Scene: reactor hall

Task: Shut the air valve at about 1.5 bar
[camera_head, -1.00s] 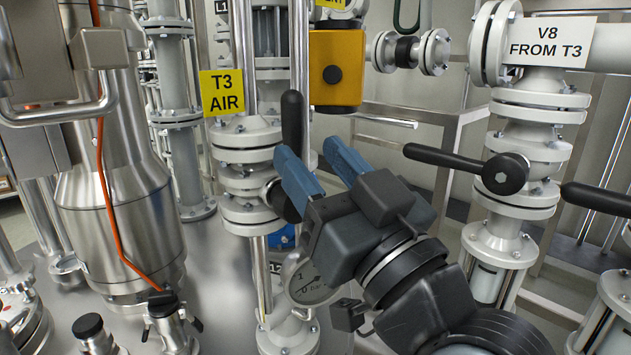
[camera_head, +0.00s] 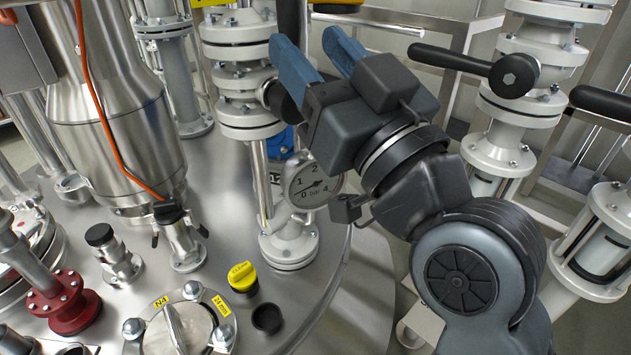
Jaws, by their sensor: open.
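The air valve (camera_head: 240,97) is a white flanged fitting on a vertical pipe, left of centre. Its black lever (camera_head: 290,18) rises near the top edge, partly cut off and partly behind a finger; its dark hub sits beside my gripper. My gripper (camera_head: 310,48) is open, two blue fingers pointing up, the left finger overlapping the lever in view. Whether it touches the lever I cannot tell. The round pressure gauge (camera_head: 312,183) hangs below, marked 0, 1, 2 and 4 bar. Its needle is too small to read surely.
Another valve with a black lever (camera_head: 455,60) stands right of my arm. A steel vessel (camera_head: 120,130) with an orange cable is at left. The vessel lid (camera_head: 225,240) carries a yellow cap (camera_head: 242,277), small ports and a red flange (camera_head: 70,305).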

